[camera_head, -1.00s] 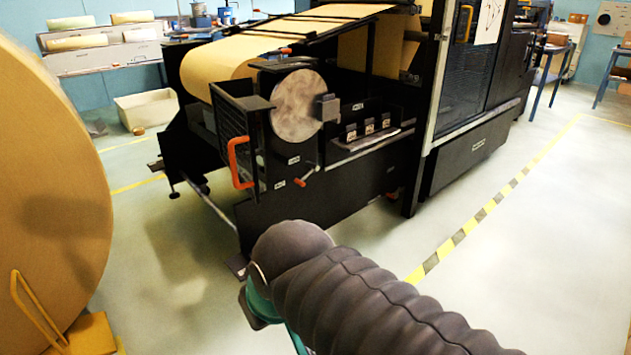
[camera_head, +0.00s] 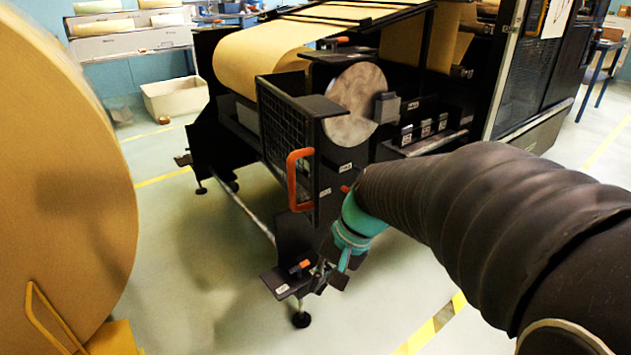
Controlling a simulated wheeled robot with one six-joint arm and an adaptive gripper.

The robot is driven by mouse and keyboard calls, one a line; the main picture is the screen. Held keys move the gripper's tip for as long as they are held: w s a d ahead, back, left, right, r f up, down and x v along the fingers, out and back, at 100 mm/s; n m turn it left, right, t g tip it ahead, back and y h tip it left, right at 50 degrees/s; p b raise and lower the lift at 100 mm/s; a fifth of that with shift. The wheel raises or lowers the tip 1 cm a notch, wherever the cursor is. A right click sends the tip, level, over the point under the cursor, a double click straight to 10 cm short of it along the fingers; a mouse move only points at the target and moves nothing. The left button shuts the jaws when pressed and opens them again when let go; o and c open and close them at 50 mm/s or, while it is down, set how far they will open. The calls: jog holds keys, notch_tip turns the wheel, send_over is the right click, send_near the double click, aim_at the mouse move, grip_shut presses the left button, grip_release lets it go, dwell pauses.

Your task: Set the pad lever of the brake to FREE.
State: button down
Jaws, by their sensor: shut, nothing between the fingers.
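The brake's round metal disc (camera_head: 352,98) stands upright on the near end of the black unwind stand, with a dark grey block (camera_head: 386,107) at its right edge. A small red-orange lever tip (camera_head: 345,188) shows low on the panel below the disc; the rest of that lever is hidden behind my arm. The lever's setting and label cannot be read. My gripper (camera_head: 336,277) is shut and empty, low in front of the stand, below and apart from the lever tip. It is beside a small black foot bracket with an orange handle (camera_head: 300,267).
A mesh guard door (camera_head: 284,130) with an orange handle (camera_head: 297,178) stands left of the disc. A large kraft roll (camera_head: 60,190) fills the left side. Open floor (camera_head: 215,270) lies between the roll and the stand.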

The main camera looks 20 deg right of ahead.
jog(key=w+d+f+m+t+y+b, duration=0.1)
jog(key=w+d+f+m+t+y, duration=0.2)
jog(key=w, duration=0.4)
jog(key=w+d+f+m+t+y, duration=0.1)
jog(key=w+d+f+m+y, duration=0.15)
jog(key=w+m, duration=0.35)
jog(key=w+d+f+m+t+y+b, duration=0.1)
jog(key=w+d+f+m+t+y, duration=0.15)
jog(key=w, duration=0.65)
jog(key=w+d+f+m+t+h, duration=0.1)
jog(key=w+d+f+m+t, duration=0.25)
jog(key=d, duration=0.35)
jog(key=w+d+f+m+t+h, duration=0.2)
jog(key=d+f+m+t, duration=0.2)
jog(key=d+f, duration=0.15)
jog(key=w+d+f+m+t+h, duration=0.1)
jog(key=w+d+f+m+t, duration=0.25)
jog(key=d, duration=0.45)
jog(key=w+a+r, duration=0.5)
jog(key=w+r, duration=0.1)
jog(key=w, duration=0.2)
jog(key=shift+r+m, duration=0.3)
jog(key=shift+m, duration=0.15)
jog(key=shift+s+d+r+h, duration=0.1)
jog(key=shift+h, duration=0.3)
